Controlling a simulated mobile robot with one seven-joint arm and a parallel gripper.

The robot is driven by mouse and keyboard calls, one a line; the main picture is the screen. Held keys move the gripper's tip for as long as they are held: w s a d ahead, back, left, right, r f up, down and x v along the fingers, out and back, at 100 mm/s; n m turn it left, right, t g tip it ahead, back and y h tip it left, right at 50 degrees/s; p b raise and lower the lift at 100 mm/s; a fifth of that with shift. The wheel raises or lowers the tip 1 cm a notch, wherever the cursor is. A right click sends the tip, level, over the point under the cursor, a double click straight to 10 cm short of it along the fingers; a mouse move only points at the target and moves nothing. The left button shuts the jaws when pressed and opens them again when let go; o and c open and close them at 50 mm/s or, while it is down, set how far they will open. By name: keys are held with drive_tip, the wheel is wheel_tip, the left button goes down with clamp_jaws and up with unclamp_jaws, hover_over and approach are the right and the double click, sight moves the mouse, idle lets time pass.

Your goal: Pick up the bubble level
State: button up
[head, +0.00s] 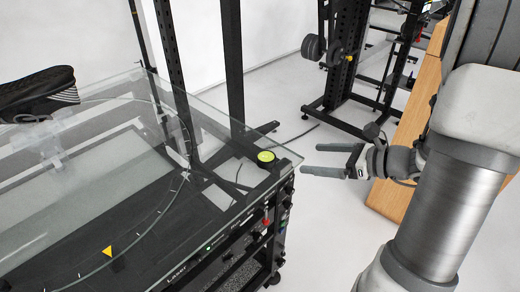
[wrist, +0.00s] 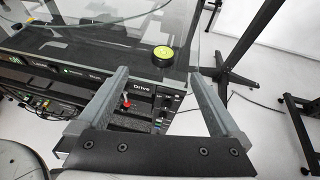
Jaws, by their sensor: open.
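The bubble level (head: 266,157) is a small round black disc with a yellow-green top. It lies near the right corner of the glass tabletop (head: 140,250). In the wrist view the bubble level (wrist: 163,54) shows beyond the fingertips, between their lines. My gripper (head: 302,158) is open and empty, to the right of the table corner and apart from the bubble level. In the wrist view my gripper's two fingers (wrist: 158,72) are spread wide, with the table's front edge between and beyond them.
A black shoe (head: 40,93) stands on a clear support at the left of the glass. Under the glass is an equipment rack with a red knob (wrist: 127,102). A black post (head: 233,60) rises behind the table. A wooden panel (head: 415,130) stands behind my arm.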

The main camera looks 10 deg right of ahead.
drive_tip(key=b, duration=0.2)
approach(266, 156)
drive_tip(key=x, duration=0.4)
drive_tip(key=shift+w+a+r, duration=0.2)
drive_tip(key=shift+a, duration=0.2)
drive_tip(key=b+x, duration=0.1)
drive_tip(key=x, duration=0.1)
drive_tip(key=f+b+x, duration=0.1)
drive_tip(key=x, duration=0.1)
drive_tip(key=shift+w+f, duration=0.15)
drive_tip(key=shift+w+a, duration=0.2)
drive_tip(key=shift+w, duration=0.05)
drive_tip(key=shift+c, duration=0.3)
drive_tip(key=c, duration=1.4)
drive_tip(key=shift+o, duration=0.2)
